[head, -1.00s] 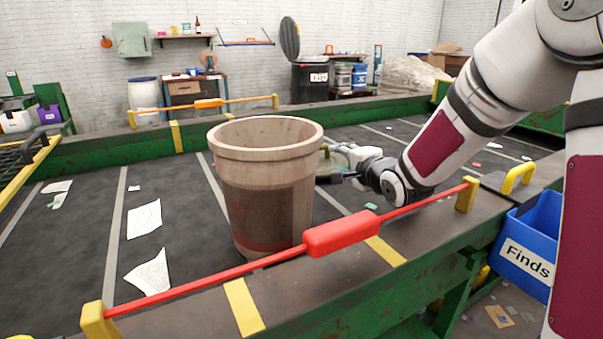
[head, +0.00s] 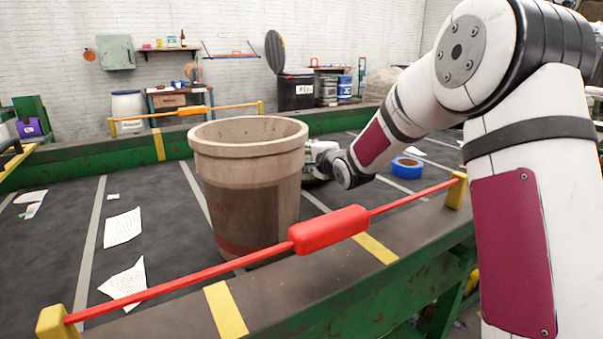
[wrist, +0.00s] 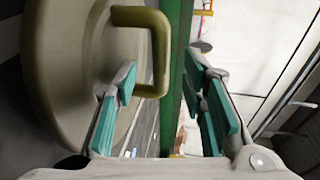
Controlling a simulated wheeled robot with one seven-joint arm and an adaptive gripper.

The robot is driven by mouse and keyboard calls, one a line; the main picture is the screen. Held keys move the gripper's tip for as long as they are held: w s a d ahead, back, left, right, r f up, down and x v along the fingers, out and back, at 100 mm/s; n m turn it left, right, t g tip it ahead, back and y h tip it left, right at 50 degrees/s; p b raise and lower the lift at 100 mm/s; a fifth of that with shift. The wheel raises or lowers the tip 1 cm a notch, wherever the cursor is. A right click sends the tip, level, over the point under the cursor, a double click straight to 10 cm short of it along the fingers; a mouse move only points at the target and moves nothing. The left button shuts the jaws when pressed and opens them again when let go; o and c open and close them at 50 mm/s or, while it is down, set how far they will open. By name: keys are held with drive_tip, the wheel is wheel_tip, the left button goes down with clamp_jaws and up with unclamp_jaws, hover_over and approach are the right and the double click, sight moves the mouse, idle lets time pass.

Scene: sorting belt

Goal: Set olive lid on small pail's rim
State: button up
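The pail (head: 247,190) is a beige-brown tub with an open top, standing upright on the dark belt in the head view. My gripper (head: 314,162) is just behind its right side, partly hidden by it. In the wrist view the olive lid (wrist: 75,60) fills the left side, its face seen at a steep angle. Its loop handle (wrist: 160,50) sticks out toward the right. My gripper (wrist: 168,95) is open, with teal pads apart. The left finger overlaps the lid and the handle's near end; I cannot tell whether they touch. In the head view the lid is mostly hidden.
A red bar (head: 330,230) runs along the near green belt frame, in front of the pail. A blue tape roll (head: 407,167) lies on the belt to the right. Paper sheets (head: 123,227) lie at left. An orange bar (head: 190,110) spans the far side.

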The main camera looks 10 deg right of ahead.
drive_tip(key=shift+x, duration=1.15)
clamp_jaws()
